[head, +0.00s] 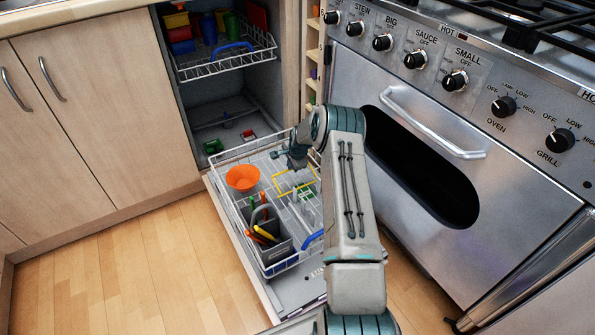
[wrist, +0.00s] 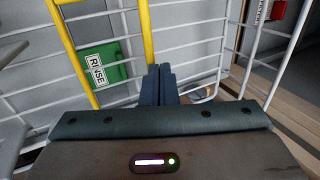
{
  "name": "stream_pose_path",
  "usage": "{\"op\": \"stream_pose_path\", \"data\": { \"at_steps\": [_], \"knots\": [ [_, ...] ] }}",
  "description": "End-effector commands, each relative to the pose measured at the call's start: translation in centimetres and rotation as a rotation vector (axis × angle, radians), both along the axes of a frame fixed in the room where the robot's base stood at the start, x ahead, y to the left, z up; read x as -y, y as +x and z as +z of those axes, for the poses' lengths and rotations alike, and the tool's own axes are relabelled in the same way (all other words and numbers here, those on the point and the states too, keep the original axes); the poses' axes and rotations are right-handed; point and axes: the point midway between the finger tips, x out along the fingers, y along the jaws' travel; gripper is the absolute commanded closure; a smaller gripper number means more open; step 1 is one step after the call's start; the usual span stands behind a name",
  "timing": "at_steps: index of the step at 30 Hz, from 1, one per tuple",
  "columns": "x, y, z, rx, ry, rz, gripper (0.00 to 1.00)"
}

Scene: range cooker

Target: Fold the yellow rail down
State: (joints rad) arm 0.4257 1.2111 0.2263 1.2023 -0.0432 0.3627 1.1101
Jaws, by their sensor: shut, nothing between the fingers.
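The yellow rail (head: 294,190) is a thin wire frame in the pulled-out lower dishwasher rack (head: 215,165). Its exact tilt is hard to tell in the head view. In the wrist view, two yellow bars of the rail (wrist: 147,35) run up past the top edge, one at the left and one just behind my fingers. My gripper (head: 279,155) is over the far part of the rack. In the wrist view its dark fingers (wrist: 158,72) are together and empty, close to the right-hand yellow bar. Whether they touch it is unclear.
An orange bowl (head: 242,178) and a grey cutlery basket (head: 266,231) stand in the rack's left part. A green RINSE tab (wrist: 104,65) lies behind the bars. The upper rack (head: 225,66) is above, at the back. The oven front (head: 455,135) is close on the right.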

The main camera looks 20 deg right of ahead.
Motion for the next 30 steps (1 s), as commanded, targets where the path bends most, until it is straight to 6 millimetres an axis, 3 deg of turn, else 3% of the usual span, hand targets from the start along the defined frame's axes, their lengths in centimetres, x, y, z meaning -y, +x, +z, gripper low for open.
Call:
{"op": "stream_pose_path", "data": {
  "at_steps": [30],
  "knots": [
    [0.0,-1.4,0.1,0.001,0.000,0.002,1.00]
  ]
}}
